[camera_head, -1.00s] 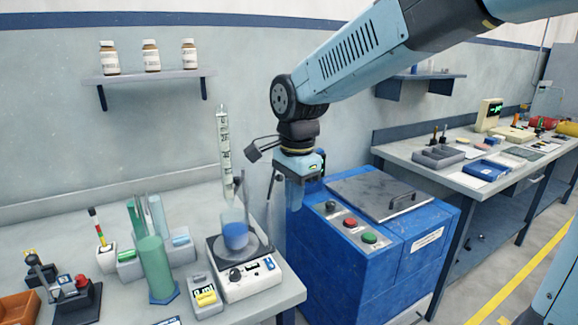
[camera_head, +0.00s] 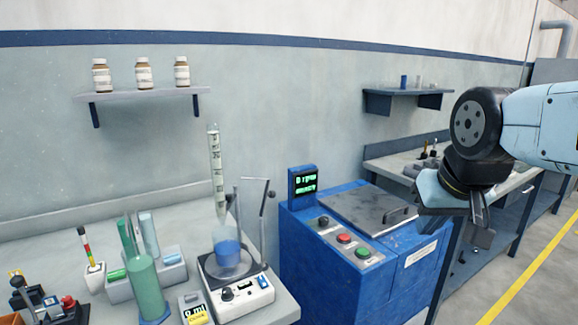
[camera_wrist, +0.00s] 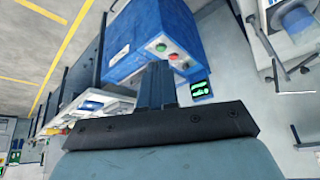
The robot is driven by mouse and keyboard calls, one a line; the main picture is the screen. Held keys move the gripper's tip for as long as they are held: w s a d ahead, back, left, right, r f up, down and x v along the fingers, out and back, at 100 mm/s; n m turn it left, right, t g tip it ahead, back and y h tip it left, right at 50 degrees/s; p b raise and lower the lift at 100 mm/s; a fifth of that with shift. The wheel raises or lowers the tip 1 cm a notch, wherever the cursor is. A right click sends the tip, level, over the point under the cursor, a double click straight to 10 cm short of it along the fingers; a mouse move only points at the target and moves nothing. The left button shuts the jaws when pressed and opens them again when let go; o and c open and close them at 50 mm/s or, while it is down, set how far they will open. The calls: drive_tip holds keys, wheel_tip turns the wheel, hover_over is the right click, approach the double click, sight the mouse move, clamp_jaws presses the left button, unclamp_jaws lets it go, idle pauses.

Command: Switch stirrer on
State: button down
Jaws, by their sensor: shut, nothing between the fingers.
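The stirrer (camera_head: 240,300) is a white hotplate-type unit with a dark knob and a blue switch on its front, at the right end of the left bench. A beaker of blue liquid (camera_head: 228,255) stands on its plate, with a tall graduated tube (camera_head: 216,165) above it. In the wrist view part of the stirrer (camera_wrist: 300,27) shows at the upper right. My gripper (camera_head: 480,238) is at the right in the head view, well to the right of the stirrer. In the wrist view its fingers (camera_wrist: 157,85) are together with nothing between them.
A blue cabinet (camera_head: 345,290) with several buttons and a small green display (camera_head: 304,184) stands between the stirrer and my gripper. A green cylinder (camera_head: 145,285) and a tube rack (camera_head: 150,280) are left of the stirrer. A wall shelf (camera_head: 140,96) holds bottles.

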drive_tip(key=n+g+y, duration=0.1)
drive_tip(key=n+g, duration=0.3)
drive_tip(key=n, duration=0.2)
hover_over(261, 278)
drive_tip(key=s+d, duration=0.2)
drive_tip(key=s, duration=0.1)
wheel_tip(261, 278, down, 7)
drive_tip(key=f, duration=0.4)
drive_tip(key=w+a+f, duration=0.1)
drive_tip(key=f, duration=0.4)
drive_tip(key=w+f, duration=0.1)
drive_tip(key=f, duration=0.3)
drive_tip(key=shift+w+a+f, duration=0.25)
drive_tip(key=shift+a+f, duration=0.1)
drive_tip(key=shift+f, duration=0.05)
